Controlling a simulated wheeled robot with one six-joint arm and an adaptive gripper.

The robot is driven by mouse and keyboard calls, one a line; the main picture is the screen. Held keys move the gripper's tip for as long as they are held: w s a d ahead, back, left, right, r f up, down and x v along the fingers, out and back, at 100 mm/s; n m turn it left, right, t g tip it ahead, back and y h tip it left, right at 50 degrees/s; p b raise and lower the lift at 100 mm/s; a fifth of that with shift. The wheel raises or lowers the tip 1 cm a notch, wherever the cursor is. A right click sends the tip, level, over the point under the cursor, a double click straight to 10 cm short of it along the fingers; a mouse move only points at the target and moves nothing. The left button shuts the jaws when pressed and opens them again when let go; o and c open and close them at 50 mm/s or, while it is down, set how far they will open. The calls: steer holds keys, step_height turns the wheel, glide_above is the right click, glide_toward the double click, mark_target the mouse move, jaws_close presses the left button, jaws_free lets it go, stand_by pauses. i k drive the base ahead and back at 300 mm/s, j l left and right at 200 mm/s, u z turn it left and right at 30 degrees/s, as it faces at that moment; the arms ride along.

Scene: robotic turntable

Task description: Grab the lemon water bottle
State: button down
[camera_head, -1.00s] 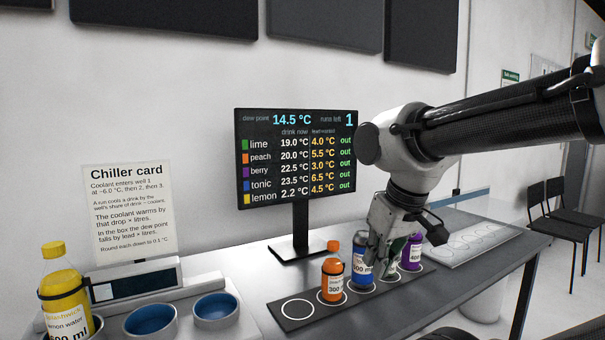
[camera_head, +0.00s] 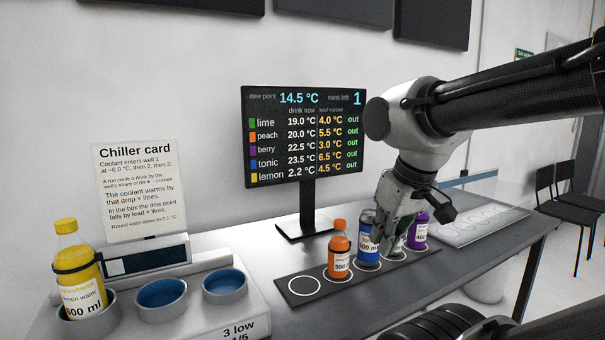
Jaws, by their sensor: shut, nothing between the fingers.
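The orange bottle (camera_head: 339,250) and purple bottle (camera_head: 417,233) stand on the strip (camera_head: 300,298), whose leftmost ring is empty. Two blue-lined wells (camera_head: 225,285) are empty. The monitor (camera_head: 305,140) and chiller card (camera_head: 137,190) stand behind. A tray with ring marks (camera_head: 487,226) lies right.

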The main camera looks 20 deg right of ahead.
mark_target(74, 266)
steer(key=j+u, duration=0.2)
steer(key=u, duration=0.2)
steer(key=j+u, duration=0.2)
steer(key=u, duration=0.25)
steer(key=j+u, duration=0.2)
steer(key=u, duration=0.2)
